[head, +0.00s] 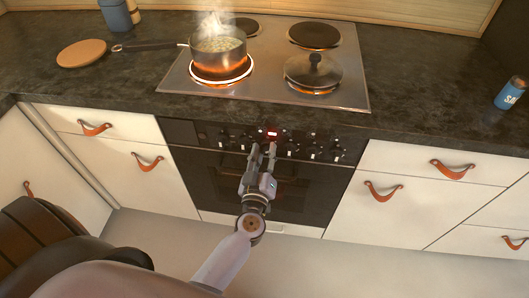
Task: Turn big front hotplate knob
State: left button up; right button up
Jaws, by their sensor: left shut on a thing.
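The black oven front (203,180) has a control panel (182,132) along its top, with a row of small knobs and a red lit display (272,133). My left gripper (263,150) reaches up to the middle of this row, its two fingers at the panel just below the display. It is shut on a knob there, the big front hotplate knob, which the fingers mostly hide. Other knobs show to the left (223,147) and right (315,155) of the gripper. The knob's turn angle cannot be made out. My right gripper is not in view.
On the cooktop (265,80), a steaming pot (218,52) stands on the glowing front left plate. A lid (314,70) covers the front right plate, which glows at its rim. Leather pulls (148,162) stick out from the white drawers on both sides. The counter at right is mostly clear.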

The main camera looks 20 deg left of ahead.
pick_arm(q)
jog(key=shift+n, duration=0.4)
jog(key=shift+n+p, duration=0.35)
jog(key=shift+n, duration=0.65)
jog(key=n, duration=0.2)
jog(key=shift+f+n, duration=0.1)
jog(key=shift+n, duration=0.2)
jog(key=n, duration=0.3)
jog(key=shift+a+f, duration=0.1)
jog(key=shift+n, duration=1.7)
jog(key=o, duration=1.2)
jog(key=shift+c, duration=0.2)
jog(key=shift+s, duration=0.1)
